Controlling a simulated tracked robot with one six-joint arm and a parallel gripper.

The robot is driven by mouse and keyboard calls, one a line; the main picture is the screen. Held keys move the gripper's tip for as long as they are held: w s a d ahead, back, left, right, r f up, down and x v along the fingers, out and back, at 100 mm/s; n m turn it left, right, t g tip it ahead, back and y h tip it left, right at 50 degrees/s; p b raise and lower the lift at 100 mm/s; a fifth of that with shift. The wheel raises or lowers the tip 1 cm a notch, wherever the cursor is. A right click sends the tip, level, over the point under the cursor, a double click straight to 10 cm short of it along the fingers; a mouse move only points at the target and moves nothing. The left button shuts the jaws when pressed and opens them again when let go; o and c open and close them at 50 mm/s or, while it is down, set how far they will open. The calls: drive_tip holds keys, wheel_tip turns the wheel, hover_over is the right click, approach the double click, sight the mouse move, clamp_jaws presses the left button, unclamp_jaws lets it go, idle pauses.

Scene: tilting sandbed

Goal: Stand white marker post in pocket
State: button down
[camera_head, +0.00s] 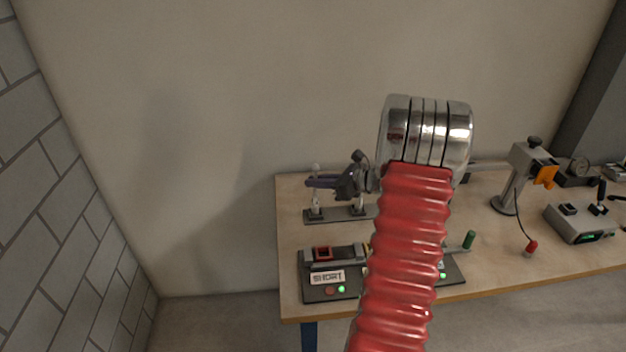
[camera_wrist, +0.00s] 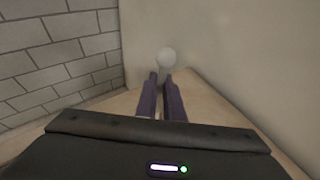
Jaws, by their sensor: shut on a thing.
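My gripper (camera_head: 312,182) has purple fingers and reaches in from the right, shut on the white marker post (camera_head: 316,171). The post is upright, with a rounded top above the fingers and its lower part over the left end of a dark strip base (camera_head: 338,215). I cannot tell whether its foot touches the base. In the wrist view the fingers (camera_wrist: 161,76) point away, with the post's pale round top (camera_wrist: 167,57) at their tips. A red square frame (camera_head: 323,254) sits on a grey block in front; I cannot tell whether this is the pocket.
A second pale upright (camera_head: 358,206) stands at the strip's right. In front is a dark panel (camera_head: 320,293) with a label and lit green buttons, partly hidden by my red arm. A lamp-like stand (camera_head: 505,203) and grey control box (camera_head: 580,224) are right. The table's left edge is close.

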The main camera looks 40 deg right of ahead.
drive_tip(key=shift+f, duration=0.35)
drive_tip(key=c, duration=1.8)
unclamp_jaws()
drive_tip(key=v, duration=1.3)
drive_tip(key=shift+s, duration=0.35)
drive_tip(key=shift+d+r, duration=0.1)
drive_tip(key=shift+d, duration=0.05)
